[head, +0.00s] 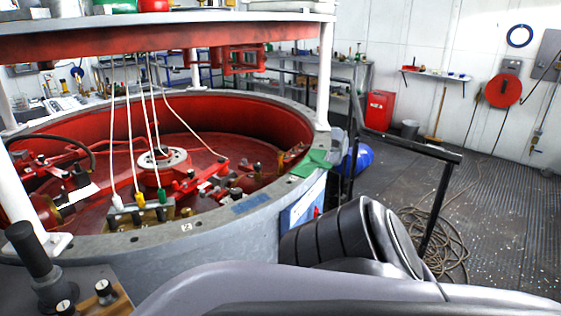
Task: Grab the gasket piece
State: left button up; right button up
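I cannot say for sure which thing is the gasket piece. A flat green piece (313,162) with an irregular outline lies on the right part of the grey rim of the large round tank (262,219). A blue flat patch (252,203) is on the same rim, nearer to me. A blue ring (520,36) hangs on the far white wall at the upper right. Neither of my grippers is in view. Parts of my own body fill the bottom of the head view and hide part of the tank's near side.
The tank is red inside, with fittings and hanging cables. A red-edged platform (200,36) on white posts (324,75) overhangs it. A black rail (405,140) stands right of the tank, near a coiled rope (447,243) and a blue object (358,159). The right floor is mostly open.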

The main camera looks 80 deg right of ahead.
aim_at(304, 167)
jog(key=z, duration=2.75)
jog(key=i+l, duration=0.9)
